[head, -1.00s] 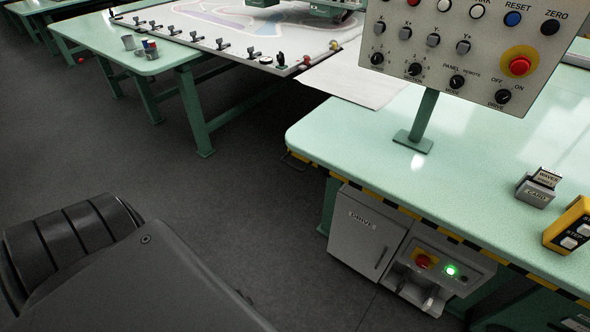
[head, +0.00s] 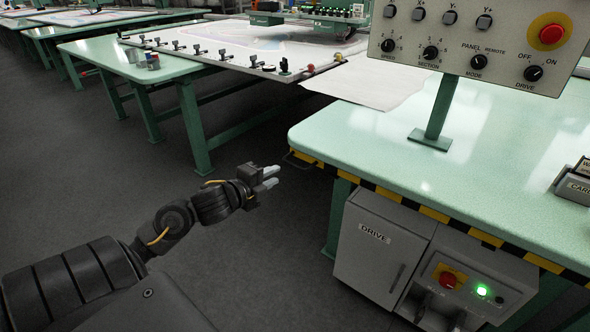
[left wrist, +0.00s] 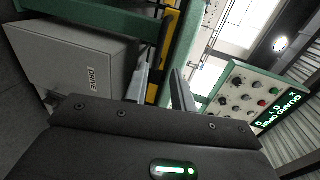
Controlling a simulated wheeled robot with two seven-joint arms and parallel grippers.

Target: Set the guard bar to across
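My left gripper (head: 272,177) is out over the floor, to the left of the near corner of the green table. Its two pale fingers are apart with nothing between them; they also show in the left wrist view (left wrist: 162,88). A thin dark loop (head: 297,160) sticks out at the table corner, just right of the fingertips and apart from them. I cannot tell whether it is part of the guard bar. A yellow-and-black striped strip (head: 433,213) runs along the table's front edge. In the left wrist view the panel display (left wrist: 283,110) reads "GUARD OPEN". My right gripper is out of view.
The green table (head: 350,130) carries the control panel (head: 480,45) on a post. Under it is a grey DRIVE cabinet (head: 375,250) with a red switch (head: 447,280) and a lit green lamp beside it. A tufting frame (head: 230,45) stands behind. The floor at left is clear.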

